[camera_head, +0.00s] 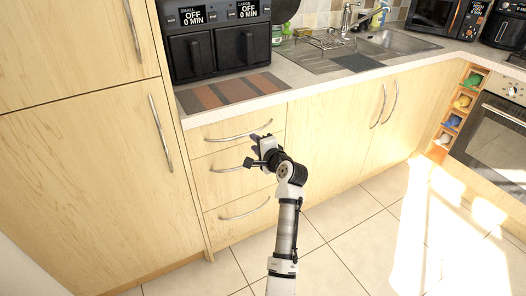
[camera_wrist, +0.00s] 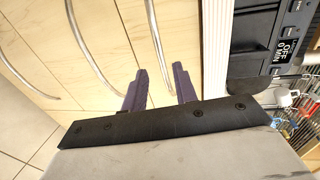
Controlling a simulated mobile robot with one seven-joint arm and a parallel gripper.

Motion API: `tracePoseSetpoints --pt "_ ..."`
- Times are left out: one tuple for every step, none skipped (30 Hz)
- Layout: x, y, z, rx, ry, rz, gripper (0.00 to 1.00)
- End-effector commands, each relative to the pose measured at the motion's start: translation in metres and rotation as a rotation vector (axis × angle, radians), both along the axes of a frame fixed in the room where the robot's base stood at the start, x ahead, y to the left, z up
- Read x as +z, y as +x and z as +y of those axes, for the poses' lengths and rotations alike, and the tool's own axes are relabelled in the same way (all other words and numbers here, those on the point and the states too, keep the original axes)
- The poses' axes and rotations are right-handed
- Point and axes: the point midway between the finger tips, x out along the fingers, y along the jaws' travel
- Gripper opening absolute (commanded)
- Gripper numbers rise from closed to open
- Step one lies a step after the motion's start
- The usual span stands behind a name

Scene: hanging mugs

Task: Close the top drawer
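The top drawer (camera_head: 210,138) is the uppermost of three pale wood drawers under the counter. Its front looks nearly in line with the drawers below; I cannot tell if a small gap remains. Its curved metal handle (camera_head: 238,132) also shows in the wrist view (camera_wrist: 153,30). My gripper (camera_head: 257,143) is in front of the drawer stack, near the right end of that handle. In the wrist view my gripper (camera_wrist: 159,70) has its two purple fingers apart, with the handle's near end appearing between them. Contact with the handle or front cannot be made out.
The middle drawer (camera_head: 210,186) and bottom drawer (camera_head: 222,229) look shut. A tall cabinet (camera_head: 85,170) stands left, and cupboard doors (camera_head: 345,120) are right. A double air fryer (camera_head: 215,52) and a striped mat (camera_head: 225,92) are on the counter. The tiled floor (camera_head: 340,240) is clear.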

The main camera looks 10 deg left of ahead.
Motion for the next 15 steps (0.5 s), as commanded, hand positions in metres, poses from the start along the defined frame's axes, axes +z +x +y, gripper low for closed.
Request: tracePoseSetpoints --pt "0.001 -0.008 -0.007 -0.002 0.000 -0.001 0.29" --pt "0.002 -0.013 -0.010 -0.002 0.000 -0.001 0.29" --pt "0.003 -0.018 -0.014 -0.002 0.000 0.000 0.29" --pt "0.004 -0.022 -0.016 -0.002 0.000 -0.001 0.29" --pt "0.005 -0.025 -0.019 -0.002 0.000 -0.001 0.29" --pt "0.006 -0.029 -0.022 -0.002 0.000 0.000 0.29" --pt "0.007 -0.031 -0.024 -0.002 0.001 0.000 0.29" --pt "0.008 -0.034 -0.025 -0.002 0.000 -0.001 0.29" --pt "0.008 -0.036 -0.026 -0.001 0.001 0.000 0.29" --pt "0.008 -0.037 -0.027 0.000 0.001 0.001 0.29" --pt "0.009 -0.038 -0.028 0.000 0.000 0.000 0.29" --pt "0.010 -0.039 -0.028 0.000 0.000 0.000 0.29" --pt "0.010 -0.039 -0.028 0.000 0.000 0.000 0.29" --pt "0.010 -0.039 -0.028 0.001 0.000 0.000 0.29" --pt "0.010 -0.039 -0.029 0.001 0.000 0.000 0.29"
